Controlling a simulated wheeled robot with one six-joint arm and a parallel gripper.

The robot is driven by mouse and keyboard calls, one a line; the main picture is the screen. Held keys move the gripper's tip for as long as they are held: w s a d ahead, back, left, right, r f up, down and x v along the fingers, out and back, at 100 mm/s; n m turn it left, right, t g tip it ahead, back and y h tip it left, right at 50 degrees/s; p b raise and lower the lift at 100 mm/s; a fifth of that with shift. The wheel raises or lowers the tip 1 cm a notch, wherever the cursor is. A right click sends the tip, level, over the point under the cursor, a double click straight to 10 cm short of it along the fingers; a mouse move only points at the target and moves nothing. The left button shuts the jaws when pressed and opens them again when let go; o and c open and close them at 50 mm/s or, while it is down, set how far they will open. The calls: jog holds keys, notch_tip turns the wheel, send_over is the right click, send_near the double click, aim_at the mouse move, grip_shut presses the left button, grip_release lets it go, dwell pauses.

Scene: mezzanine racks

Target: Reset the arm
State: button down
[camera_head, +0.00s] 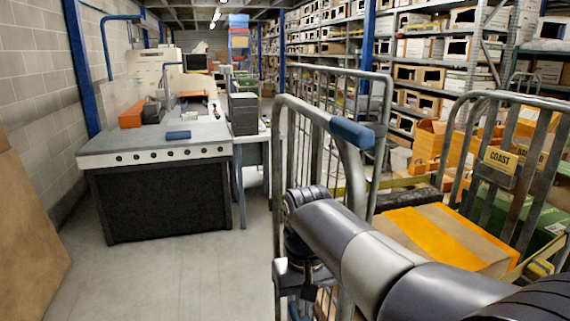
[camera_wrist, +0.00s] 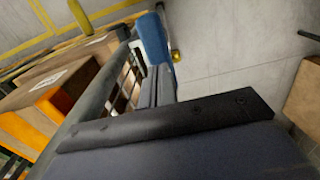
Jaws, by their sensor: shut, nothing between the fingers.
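My gripper (camera_wrist: 158,82) shows in the wrist view as two grey fingers close together beyond the dark edge of its body. It is shut and holds nothing. The blue sleeve (camera_wrist: 153,42) of a cage trolley's rail appears right at the fingertips; I cannot tell whether they touch. In the head view my arm reaches in from the lower right, bends near the middle and turns down beside the trolley bars. The end of the arm is not clear there.
The cage trolley (camera_head: 283,150) with a blue sleeve (camera_head: 352,133) stands close to my arm. Right of it are a cardboard box with an orange band (camera_head: 440,232) and another cage (camera_head: 535,150). A workbench (camera_head: 155,150) stands left. Floor (camera_head: 200,280) between is clear.

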notch_tip(320, 180, down, 2)
jog(key=shift+f+b, duration=0.15)
jog(key=shift+b, duration=0.6)
notch_tip(320, 180, up, 14)
jog(key=p, duration=1)
jog(key=shift+p, duration=0.35)
